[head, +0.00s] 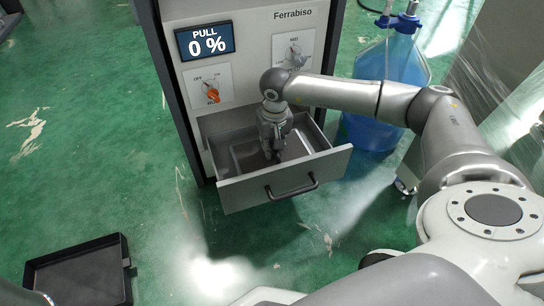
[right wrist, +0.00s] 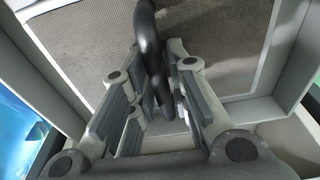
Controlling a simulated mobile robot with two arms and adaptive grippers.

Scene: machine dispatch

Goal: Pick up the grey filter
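The grey filter (right wrist: 88,47) shows in the right wrist view as a flat grey mesh panel in a pale frame, with a curved black handle (right wrist: 150,45). It lies in the pulled-out drawer (head: 243,192); in the head view my gripper and arm partly cover the drawer's inside. My right gripper (head: 272,155) points down into the drawer. In the right wrist view its fingers (right wrist: 157,88) stand on both sides of the black handle, close to it. I cannot tell whether they press on it. My left gripper is not in view.
The drawer sits in a grey machine (head: 252,55) with knobs and a display reading "PULL 0 %". A black drawer handle (head: 292,188) sticks out in front. A blue water bottle (head: 385,95) stands right of the machine. A black tray (head: 80,275) lies on the open green floor at lower left.

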